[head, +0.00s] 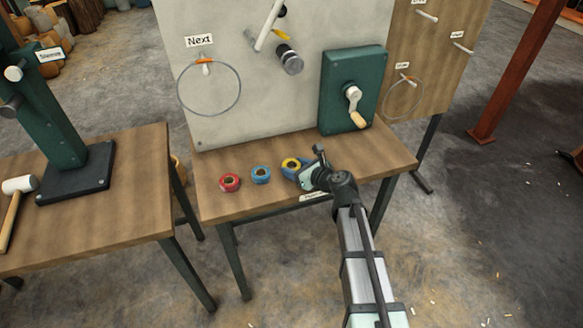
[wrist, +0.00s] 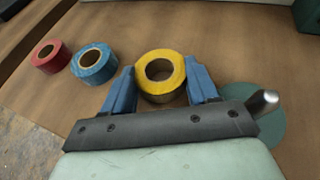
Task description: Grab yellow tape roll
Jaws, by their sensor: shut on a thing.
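The yellow tape roll (wrist: 181,82) lies flat on the wooden table with its dark hole facing up. It also shows in the head view (head: 289,163), partly covered by my gripper. My gripper (wrist: 161,85) has its two blue fingers on either side of the roll, shut on it. In the head view my gripper (head: 301,170) reaches in from the right front. I cannot see any gap between the roll and the table.
A blue tape roll (head: 261,175) and a red tape roll (head: 229,183) lie in a row to the left on the table (head: 215,206). A grey board (head: 240,120) with a green crank box (head: 337,92) stands behind. A second table (head: 120,205) stands at left.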

